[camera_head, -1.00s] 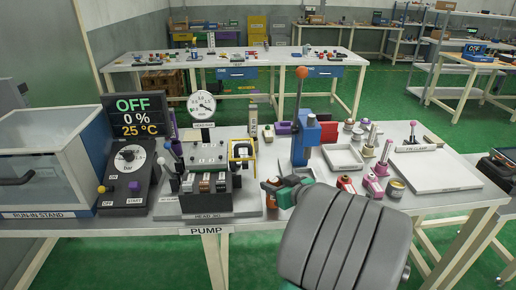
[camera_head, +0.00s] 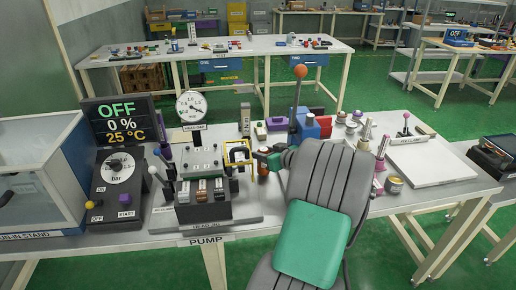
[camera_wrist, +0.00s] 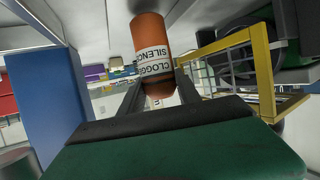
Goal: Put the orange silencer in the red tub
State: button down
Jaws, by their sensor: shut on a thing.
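The orange silencer (camera_wrist: 152,48) is a cylinder with a white label reading "CLOGGED SILENCER". It stands between the two dark fingers of my gripper (camera_head: 265,160), which is shut on it. In the head view the gripper is at the right side of the pump head, close beside the yellow frame (camera_head: 238,150). My arm hides part of the bench there. A red box-like shape, probably the red tub (camera_head: 325,125), shows behind my arm, right of the blue press. Its inside is hidden. Red also shows at the left edge of the wrist view.
The blue lever press (camera_head: 304,122) with an orange knob stands between my gripper and the red shape; its blue column (camera_wrist: 52,100) is large in the wrist view. The pump head (camera_head: 203,188) is left. Several small parts and a white tray (camera_head: 425,162) lie right.

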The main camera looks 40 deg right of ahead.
jog(key=shift+w+d+f, duration=0.25)
jog(key=shift+w+d, duration=0.1)
jog(key=shift+w, duration=0.2)
jog(key=shift+w+d+f, duration=0.2)
jog(key=shift+w+d, duration=0.1)
jog(key=shift+w, duration=0.25)
jog(key=shift+s+r, duration=0.15)
jog(key=shift+s, duration=0.2)
jog(key=shift+w+a, duration=0.1)
jog(key=shift+w, duration=0.05)
jog(key=c, duration=1.1)
grip_release()
jog(key=shift+c, duration=0.2)
